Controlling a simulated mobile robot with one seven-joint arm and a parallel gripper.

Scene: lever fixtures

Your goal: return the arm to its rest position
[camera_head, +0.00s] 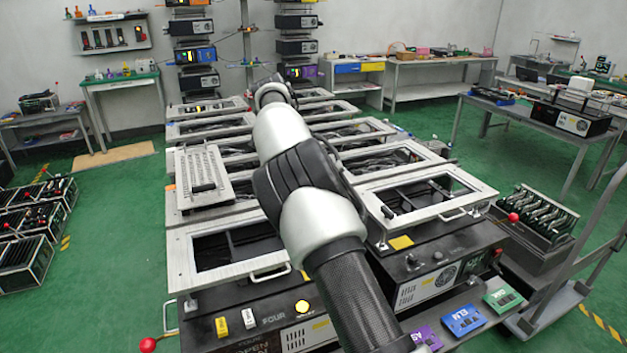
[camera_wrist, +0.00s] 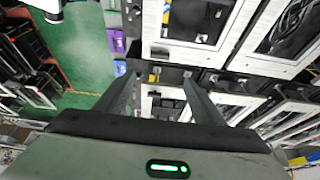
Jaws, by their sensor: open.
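My arm rises from the bottom centre of the head view and stretches away over the lever fixtures (camera_head: 228,272). Its far end, near the top centre, is too small and foreshortened to show the fingers. In the wrist view my gripper (camera_wrist: 155,82) has its two dark fingers well apart, with nothing between them. Beyond the fingers are white-framed fixtures (camera_wrist: 185,58) and dark boxes. The fixtures stand in two rows in the head view, with open rectangular frames on top. The arm hides part of the middle of the rows.
A red-knobbed lever (camera_head: 148,344) sticks out at the front left. Purple, blue and green blocks lie at the front right, by a grey trolley (camera_head: 560,300). A dark rack (camera_head: 537,222) stands at right.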

